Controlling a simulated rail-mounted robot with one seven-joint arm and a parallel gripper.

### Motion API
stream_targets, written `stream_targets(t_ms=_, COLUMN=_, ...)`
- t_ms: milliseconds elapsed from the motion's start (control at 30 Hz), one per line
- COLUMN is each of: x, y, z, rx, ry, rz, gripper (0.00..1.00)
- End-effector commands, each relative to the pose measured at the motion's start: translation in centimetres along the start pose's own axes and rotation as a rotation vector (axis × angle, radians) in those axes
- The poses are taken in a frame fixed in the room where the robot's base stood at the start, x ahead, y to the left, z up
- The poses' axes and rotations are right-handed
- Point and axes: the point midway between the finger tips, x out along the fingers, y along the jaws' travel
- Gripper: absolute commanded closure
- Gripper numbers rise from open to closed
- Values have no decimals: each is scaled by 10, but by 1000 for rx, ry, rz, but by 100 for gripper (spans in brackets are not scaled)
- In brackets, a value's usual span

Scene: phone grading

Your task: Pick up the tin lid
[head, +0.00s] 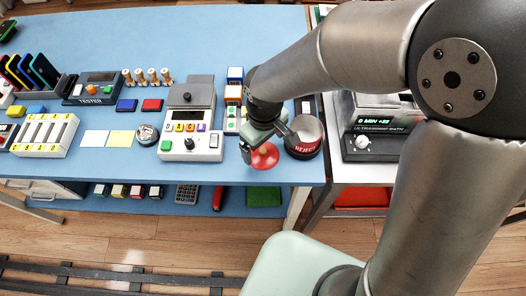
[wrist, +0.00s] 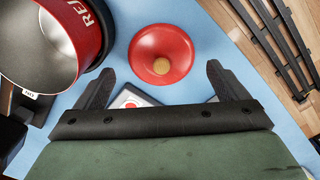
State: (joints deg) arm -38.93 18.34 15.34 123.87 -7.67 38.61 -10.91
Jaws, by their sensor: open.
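The tin lid, a round red lid with a wooden knob, lies near the front edge of the blue table in the head view (head: 265,158). It also shows in the wrist view (wrist: 161,40), just beyond my fingertips. My gripper (wrist: 159,69) is open and empty, with one black finger on each side of the knob's line. In the head view my gripper (head: 266,138) is close over the lid and hides part of it. I cannot tell whether the fingers touch the lid. The red open tin marked REJECT (head: 303,150) stands right beside it.
A keypad device (head: 191,142) stands left of my gripper. The ultrasonic bath (head: 377,141) is to the right, past a gap between tables. A round tin (head: 146,134) and yellow card (head: 121,138) lie further left. The table's front edge is close to the lid.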

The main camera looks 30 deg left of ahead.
Motion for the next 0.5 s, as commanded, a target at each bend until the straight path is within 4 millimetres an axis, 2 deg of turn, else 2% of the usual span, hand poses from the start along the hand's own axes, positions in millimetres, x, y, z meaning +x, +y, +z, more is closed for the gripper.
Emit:
stream_targets(t_ms=100, x=19, y=-3, z=-3, rx=-1, ry=-5, rz=-2, gripper=7)
stream_targets(t_ms=200, x=30, y=-2, z=-3, rx=0, ry=-3, rz=-1, gripper=7)
stream_targets(t_ms=467, x=34, y=-2, z=-3, rx=2, ry=0, rz=0, gripper=7)
stream_targets(t_ms=500, x=34, y=-2, z=-3, rx=2, ry=0, rz=0, gripper=10)
